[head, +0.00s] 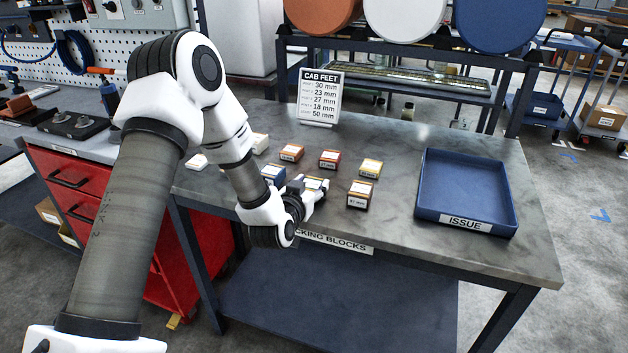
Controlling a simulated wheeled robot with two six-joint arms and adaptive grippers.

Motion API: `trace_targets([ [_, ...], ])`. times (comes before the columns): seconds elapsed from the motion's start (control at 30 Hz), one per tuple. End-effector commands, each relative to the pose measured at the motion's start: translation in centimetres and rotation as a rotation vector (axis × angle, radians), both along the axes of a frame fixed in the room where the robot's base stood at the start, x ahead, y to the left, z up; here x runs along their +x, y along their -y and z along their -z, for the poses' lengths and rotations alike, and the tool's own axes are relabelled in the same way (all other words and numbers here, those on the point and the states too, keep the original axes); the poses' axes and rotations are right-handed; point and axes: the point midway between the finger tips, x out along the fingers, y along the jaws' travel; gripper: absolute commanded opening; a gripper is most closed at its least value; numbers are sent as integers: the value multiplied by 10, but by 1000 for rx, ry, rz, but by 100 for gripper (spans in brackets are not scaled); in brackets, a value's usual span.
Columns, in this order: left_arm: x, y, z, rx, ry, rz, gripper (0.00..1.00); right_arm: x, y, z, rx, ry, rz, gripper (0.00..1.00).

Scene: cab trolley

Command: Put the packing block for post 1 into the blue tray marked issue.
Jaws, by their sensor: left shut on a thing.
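My left gripper (312,191) is low at the front of the grey table and is shut on a small block with a yellow-orange top (316,183); its label is too small to read and the fingers partly hide it. The blue tray (465,188) marked ISSUE stands to the right, apart from the gripper, and looks empty. The sign (320,97) headed CAB FEET stands behind the blocks; its top line reads 30 mm, with 23, 27, 18 and 50 mm below. My right gripper is out of view.
Bare tabletop lies between the blocks and the tray.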

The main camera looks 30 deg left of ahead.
Motion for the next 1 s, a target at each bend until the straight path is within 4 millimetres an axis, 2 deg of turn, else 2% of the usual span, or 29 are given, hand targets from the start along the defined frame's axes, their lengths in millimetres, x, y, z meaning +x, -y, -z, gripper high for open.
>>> trace_targets([
  [0.03,9,-2,-1,3,2,-1,17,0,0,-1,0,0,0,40],
  [0.13,21,-5,-1,2,0,0,17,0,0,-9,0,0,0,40],
  [0.47,22,-5,7,0,0,0,17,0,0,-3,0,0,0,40],
  [0.5,22,-5,6,0,0,0,60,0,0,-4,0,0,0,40],
  [0.57,22,-5,5,0,0,0,78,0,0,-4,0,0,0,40],
  [0.9,22,-5,8,0,0,0,78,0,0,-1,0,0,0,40],
  [1.0,11,-3,4,-1,-1,0,78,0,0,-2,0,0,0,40],
])
